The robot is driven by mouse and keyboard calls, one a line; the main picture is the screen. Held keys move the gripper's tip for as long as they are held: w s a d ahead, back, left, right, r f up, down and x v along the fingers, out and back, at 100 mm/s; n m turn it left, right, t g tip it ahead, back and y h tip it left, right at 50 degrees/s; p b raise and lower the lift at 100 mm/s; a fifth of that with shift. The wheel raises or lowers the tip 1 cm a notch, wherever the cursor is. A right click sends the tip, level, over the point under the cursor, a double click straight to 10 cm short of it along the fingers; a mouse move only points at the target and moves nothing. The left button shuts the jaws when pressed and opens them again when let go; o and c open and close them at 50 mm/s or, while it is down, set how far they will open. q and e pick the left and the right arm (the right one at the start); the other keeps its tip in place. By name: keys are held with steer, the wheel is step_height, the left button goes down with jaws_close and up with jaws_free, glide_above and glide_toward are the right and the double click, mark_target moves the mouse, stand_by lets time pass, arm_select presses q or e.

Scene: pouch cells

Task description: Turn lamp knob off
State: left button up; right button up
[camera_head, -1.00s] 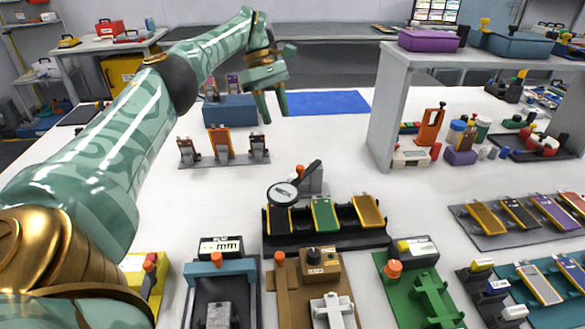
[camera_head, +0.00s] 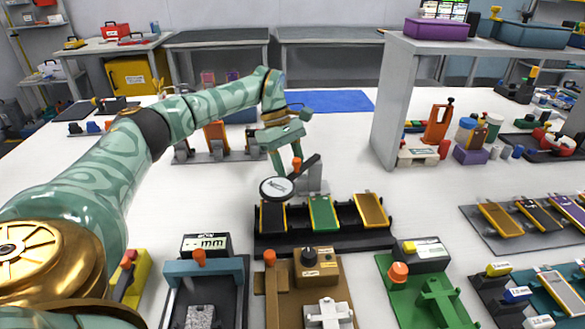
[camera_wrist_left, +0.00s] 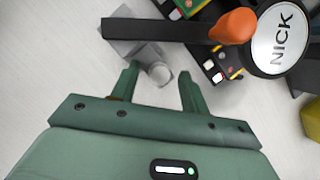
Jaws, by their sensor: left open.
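The lamp (camera_head: 312,180) has a grey base, a dark arm and a round disc head (camera_head: 277,188), and stands behind the black cell rack. In the left wrist view, the disc (camera_wrist_left: 284,40) reads "NICK", beside an orange knob (camera_wrist_left: 235,26) on the dark arm (camera_wrist_left: 160,30). A round grey knob-like part (camera_wrist_left: 158,73) sticks out from the grey base (camera_wrist_left: 130,45). My left gripper (camera_head: 286,168) points down just behind the lamp. In the wrist view its open fingers (camera_wrist_left: 158,80) flank the grey round part, apparently empty; contact cannot be told. My right gripper is out of view.
A black rack (camera_head: 380,234) with several pouch cells stands in front of the lamp. Several fixtures line the front, including a green one (camera_head: 430,300). A grey shelf unit (camera_head: 395,110) rises at right.

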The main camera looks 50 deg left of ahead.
arm_select(q)
jaws_close()
steer(key=c, duration=1)
jaws_free()
steer(key=shift+s+r+n+p, duration=0.2)
steer(key=shift+n+p, duration=0.3)
steer(key=shift+p, duration=0.4)
steer(key=c, duration=1)
jaws_free()
steer(key=n+t+p, duration=0.2)
steer(key=n+p, duration=0.3)
steer(key=p, duration=0.2)
steer(key=shift+d+r, duration=0.1)
steer(key=c, duration=1)
jaws_free()
steer(key=shift+f+n+t+y+p, duration=0.25)
steer(key=shift+n+t+y+p, duration=0.35)
steer(key=shift+n+p, duration=0.75)
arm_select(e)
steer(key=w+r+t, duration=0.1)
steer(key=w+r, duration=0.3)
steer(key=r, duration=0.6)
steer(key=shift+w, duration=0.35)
arm_select(q)
steer(key=c, duration=1)
jaws_free()
steer(key=c, duration=1)
jaws_free()
jaws_free()
steer(key=shift+f, duration=0.1)
